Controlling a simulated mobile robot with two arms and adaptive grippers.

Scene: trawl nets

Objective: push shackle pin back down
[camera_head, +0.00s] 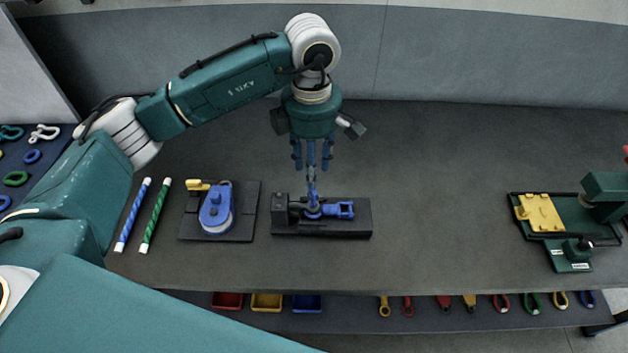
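A blue shackle (342,210) lies in a dark block fixture (340,229) at the middle of the bench. My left gripper (311,165) points straight down above the left part of this fixture. A narrow blue, link-like piece (311,188) stands upright between the gripper fingers and the shackle. The fingers look spread to either side of a middle part, but the view is too small to tell if they grip it. The shackle pin cannot be clearly told apart from the other blue parts. My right gripper is not in view.
A blue pulley block (216,208) sits on a dark plate to the left. Blue-striped (132,215) and green-striped (155,215) rods lie beside it. A green fixture with a yellow plate (540,212) stands far right. The bench between is clear.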

